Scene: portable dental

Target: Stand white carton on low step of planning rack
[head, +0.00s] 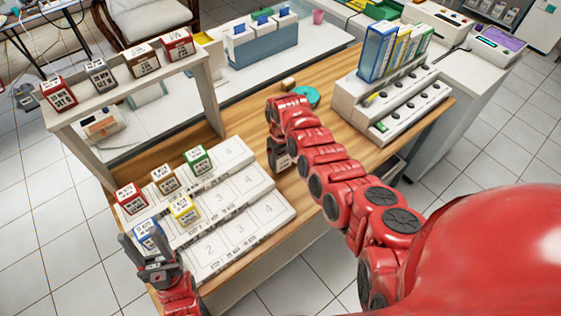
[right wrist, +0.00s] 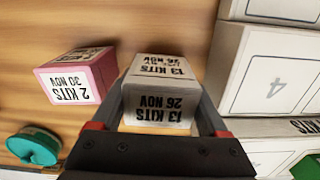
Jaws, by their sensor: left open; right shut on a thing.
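The white carton (right wrist: 160,85), marked 13 KITS 26 NOV, is between the fingers of my right gripper (right wrist: 162,108), which is shut on it. In the head view my right gripper (head: 279,150) is over the wooden table, right of the planning rack (head: 222,203), and mostly hides the carton. The rack has three white steps.
A pink carton (right wrist: 78,75) lies left of the held one, near a teal round object (right wrist: 35,146). A yellow carton (head: 185,210) is on the middle step; red, brown and green (head: 198,160) cartons are on the top step. A raised shelf (head: 205,90) stands behind.

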